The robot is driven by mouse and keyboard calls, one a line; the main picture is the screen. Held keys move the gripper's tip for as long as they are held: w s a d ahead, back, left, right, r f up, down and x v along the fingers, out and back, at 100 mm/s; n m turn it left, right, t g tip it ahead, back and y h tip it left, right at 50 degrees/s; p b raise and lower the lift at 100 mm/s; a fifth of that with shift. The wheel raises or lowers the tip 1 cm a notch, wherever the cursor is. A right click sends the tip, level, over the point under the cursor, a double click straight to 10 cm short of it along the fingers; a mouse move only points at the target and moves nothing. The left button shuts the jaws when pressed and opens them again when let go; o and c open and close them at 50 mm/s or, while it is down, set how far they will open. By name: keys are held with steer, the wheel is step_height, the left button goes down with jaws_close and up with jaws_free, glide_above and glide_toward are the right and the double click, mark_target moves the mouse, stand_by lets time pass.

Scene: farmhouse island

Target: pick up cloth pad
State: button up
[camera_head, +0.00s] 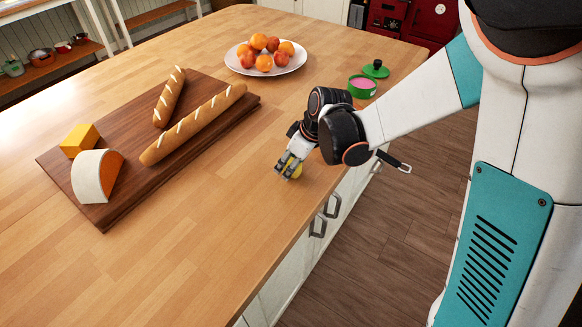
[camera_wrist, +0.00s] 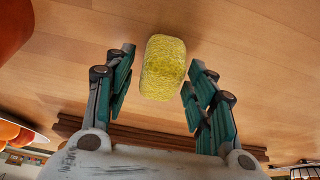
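The cloth pad (camera_wrist: 163,68) is a small yellow, textured block with rounded corners. In the wrist view it lies on the wooden countertop between my gripper's two fingers. My gripper (camera_wrist: 158,83) is open, with a gap between each finger and the pad. In the head view my gripper (camera_head: 288,168) is low over the counter near its front edge. The pad (camera_head: 297,172) shows there only as a bit of yellow, mostly hidden behind the fingers.
A dark cutting board (camera_head: 215,120) with two baguettes (camera_head: 195,124), a cheese block (camera_head: 80,140) and a cheese wedge (camera_head: 97,176) lies to the left. A fruit plate (camera_head: 288,68) stands behind. A green pot (camera_head: 361,88) is near the right edge. The front counter is clear.

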mark_target(291, 161)
steer(key=c, duration=0.6)
steer(key=shift+o, duration=0.2)
steer(key=shift+r, duration=0.1)
step_height(291, 161, up, 20)
steer(key=p, duration=0.5)
steer(key=shift+p, duration=0.4)
steer(key=shift+s, duration=0.1)
steer(key=shift+o, duration=1.2)
steer(key=shift+c, duration=1.4)
